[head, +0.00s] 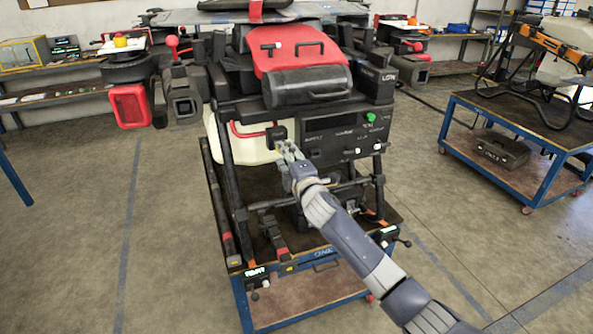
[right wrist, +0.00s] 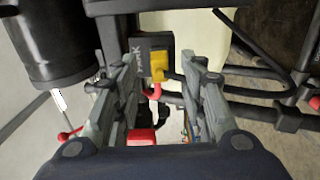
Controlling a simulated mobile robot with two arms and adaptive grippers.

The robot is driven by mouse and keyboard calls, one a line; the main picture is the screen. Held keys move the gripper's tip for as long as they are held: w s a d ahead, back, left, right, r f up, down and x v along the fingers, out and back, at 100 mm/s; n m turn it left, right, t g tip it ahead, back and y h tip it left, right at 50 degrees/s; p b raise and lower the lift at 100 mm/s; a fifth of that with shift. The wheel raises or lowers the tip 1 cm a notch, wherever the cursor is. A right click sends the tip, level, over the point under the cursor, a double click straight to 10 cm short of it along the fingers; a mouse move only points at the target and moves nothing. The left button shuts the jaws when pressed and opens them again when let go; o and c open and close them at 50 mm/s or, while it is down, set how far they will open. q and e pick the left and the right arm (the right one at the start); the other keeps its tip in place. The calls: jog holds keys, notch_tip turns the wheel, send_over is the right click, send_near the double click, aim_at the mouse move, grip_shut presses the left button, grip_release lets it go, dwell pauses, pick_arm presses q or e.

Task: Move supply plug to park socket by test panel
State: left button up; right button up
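A yellow plug (right wrist: 158,64), which looks like the supply plug, sits against a dark socket block (right wrist: 138,46) with partly readable white lettering ending in "K". I cannot tell how deeply it is seated. In the head view the black block (head: 275,135) is at the left edge of the test panel (head: 338,142); the plug is not clear there. My right gripper (head: 289,151) is just in front of the block. The right wrist view shows my right gripper (right wrist: 160,75) open, its fingers on either side of the plug with gaps visible. My left gripper is not in view.
The panel is on a large drone with a red-and-black top (head: 300,60), on a blue cart (head: 310,285). A pale tank (head: 232,140) is left of the panel. Black tubes and a hose (right wrist: 245,35) lie close to the right finger. Another blue cart (head: 520,165) stands right. Floor is clear between.

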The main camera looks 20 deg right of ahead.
jog(key=s, duration=0.9)
jog(key=shift+s+d, duration=0.2)
jog(key=shift+s, duration=0.05)
jog(key=s+d+f+m+g, duration=0.1)
jog(key=s+f+m+g, duration=0.15)
jog(key=f, duration=0.85)
jog(key=s+d+f+m+g+h, duration=0.1)
jog(key=s+f+m+g, duration=0.15)
jog(key=f, duration=0.85)
jog(key=s+d+f+m+g, duration=0.1)
jog(key=s+f, duration=0.3)
jog(key=f, duration=0.8)
jog(key=s+f+m+g+b, duration=0.1)
jog(key=s+f+m+g, duration=0.35)
jog(key=s+f, duration=1.35)
jog(key=s+f+m+g, duration=0.1)
jog(key=s+f, duration=0.4)
jog(key=s, duration=0.6)
jog(key=s+a+f+m+g, duration=0.1)
jog(key=s+f, duration=0.4)
jog(key=s, duration=0.6)
jog(key=s+a+f+m+g, duration=0.1)
jog(key=s+f+m+g, duration=0.2)
jog(key=s, duration=0.8)
jog(key=shift+s+a+f+g+b, duration=0.25)
jog(key=shift+s+f+g+b, duration=0.1)
jog(key=shift+f+g, duration=0.5)
